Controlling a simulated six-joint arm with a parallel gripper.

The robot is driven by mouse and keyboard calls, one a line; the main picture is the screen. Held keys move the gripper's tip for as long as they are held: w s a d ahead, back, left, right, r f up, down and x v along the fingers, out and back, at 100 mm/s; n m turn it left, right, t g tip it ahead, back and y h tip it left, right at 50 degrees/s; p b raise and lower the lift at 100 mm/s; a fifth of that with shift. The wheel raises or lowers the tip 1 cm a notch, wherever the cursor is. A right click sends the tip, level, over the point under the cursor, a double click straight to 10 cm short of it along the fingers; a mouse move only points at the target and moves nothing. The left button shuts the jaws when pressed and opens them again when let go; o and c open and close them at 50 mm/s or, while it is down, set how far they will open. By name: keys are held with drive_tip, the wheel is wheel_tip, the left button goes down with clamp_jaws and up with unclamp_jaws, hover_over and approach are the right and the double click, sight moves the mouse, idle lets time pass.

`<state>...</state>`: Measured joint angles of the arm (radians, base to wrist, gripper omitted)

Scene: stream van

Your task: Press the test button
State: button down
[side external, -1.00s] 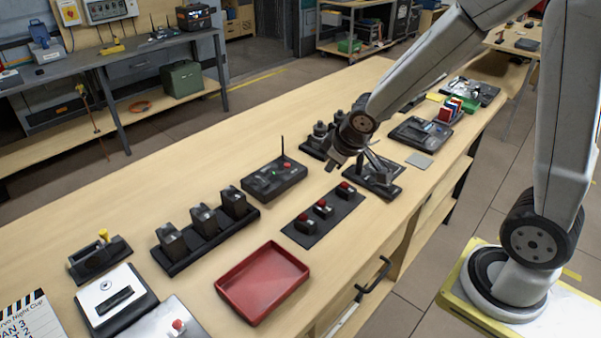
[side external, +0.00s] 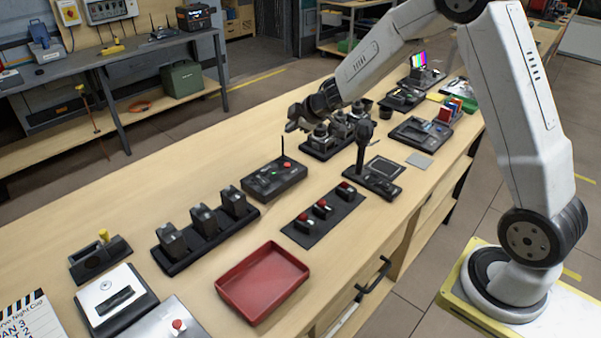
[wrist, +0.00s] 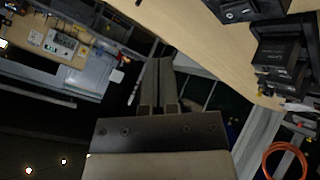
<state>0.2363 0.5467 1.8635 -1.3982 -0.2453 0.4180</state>
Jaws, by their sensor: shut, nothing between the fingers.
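Several red buttons are in the side external view, and no readable label tells which is the test button. One red button (side external: 287,164) sits on a black box (side external: 262,186) with an antenna and a green light. Three red-topped switches (side external: 323,205) stand in a row on a black strip (side external: 342,216). Another red button (side external: 179,324) is on a pale plate at the bottom edge. My gripper (side external: 292,122) is shut and empty, above and behind the antenna box, touching nothing that I can see. Its closed fingers (wrist: 157,82) also show in the wrist view.
A black rack with round-topped items (side external: 320,135) stands close by my gripper. A black upright stand (side external: 363,150), a red tray (side external: 231,291) and three black blocks (side external: 203,219) are on the bench. The bench's far left stretch is clear.

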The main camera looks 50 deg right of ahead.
sight(290, 165)
drive_tip(key=shift+w+d+f+n+y, duration=0.25)
drive_tip(key=shift+w+f+n, duration=0.05)
drive_tip(key=shift+w+n, duration=0.15)
drive_tip(key=shift+w+d+f+n+y, duration=0.2)
drive_tip(key=shift+w+f+n+y, duration=0.1)
drive_tip(key=shift+w+n, duration=0.15)
drive_tip(key=shift+f, duration=4.35)
drive_tip(key=shift+f, duration=0.9)
drive_tip(key=shift+r, duration=0.9)
drive_tip(key=shift+r, duration=2.5)
